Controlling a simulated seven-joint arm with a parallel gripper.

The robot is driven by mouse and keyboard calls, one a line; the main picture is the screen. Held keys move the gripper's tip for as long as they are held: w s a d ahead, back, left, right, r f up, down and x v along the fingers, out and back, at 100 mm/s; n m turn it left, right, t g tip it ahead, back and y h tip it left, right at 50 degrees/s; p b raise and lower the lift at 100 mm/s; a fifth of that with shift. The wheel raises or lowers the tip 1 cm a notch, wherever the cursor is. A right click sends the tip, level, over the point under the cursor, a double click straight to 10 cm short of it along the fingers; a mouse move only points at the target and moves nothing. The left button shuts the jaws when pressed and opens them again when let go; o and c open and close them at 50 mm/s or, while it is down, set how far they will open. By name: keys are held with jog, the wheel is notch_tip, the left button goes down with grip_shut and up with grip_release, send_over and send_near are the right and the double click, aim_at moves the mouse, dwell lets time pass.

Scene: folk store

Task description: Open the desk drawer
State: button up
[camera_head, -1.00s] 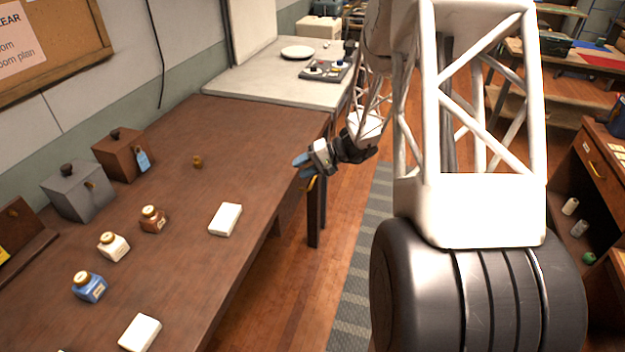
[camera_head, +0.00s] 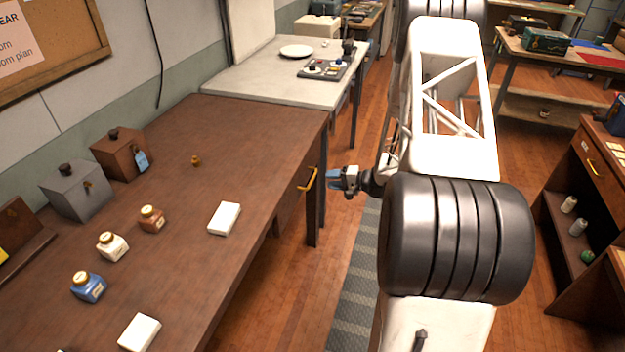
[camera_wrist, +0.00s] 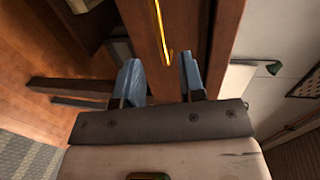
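The brown desk (camera_head: 165,220) runs along the left in the head view. Its drawer front (camera_head: 292,194) is on the side facing the aisle and is seen edge-on; it looks flush with the desk. A yellow drawer handle (camera_head: 309,180) stands out from it. My gripper (camera_head: 332,178) is just right of the handle, with a small gap. In the wrist view, my gripper (camera_wrist: 162,74) has its two blue fingers spread apart with nothing between them. The handle (camera_wrist: 160,30) lies ahead, in line with the gap, on the brown drawer front (camera_wrist: 185,40).
Ink bottles, including a blue one (camera_head: 88,287), white blocks (camera_head: 224,218) and two boxes, one grey (camera_head: 78,192), stand on the desk. A pale table (camera_head: 262,82) is behind it. Another desk (camera_head: 590,165) stands at right. The aisle floor between is open.

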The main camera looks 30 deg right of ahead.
aim_at(312, 178)
jog(key=shift+a, duration=0.15)
jog(key=shift+x, duration=3.8)
grip_shut()
